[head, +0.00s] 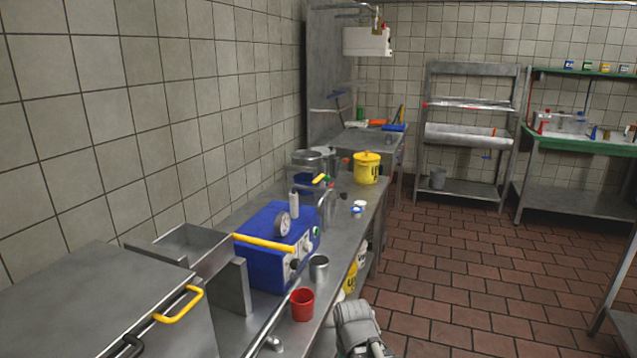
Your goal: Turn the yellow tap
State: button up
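A long yellow lever (263,243) reaches across the front of a blue machine (262,262) on the steel counter. A smaller yellow handle (319,179) shows farther back, by a blue item near the metal pots. I cannot tell for sure which of the two is the yellow tap. Part of my own grey arm shows at the bottom centre, beside the counter's front edge. My gripper's fingers are not visible, and nothing is seen touching either yellow part.
On the counter (232,325) stand a red cup (302,304), a metal cup (319,268) and a yellow bucket (367,168). A big steel box with a yellow handle (180,305) fills the near left. The tiled floor (470,265) on the right is clear.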

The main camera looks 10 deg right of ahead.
aim_at(316, 182)
jog(key=z, duration=0.05)
jog(key=k, duration=0.65)
jog(key=z, duration=0.4)
jog(key=i, duration=1.35)
jog(key=z, duration=0.4)
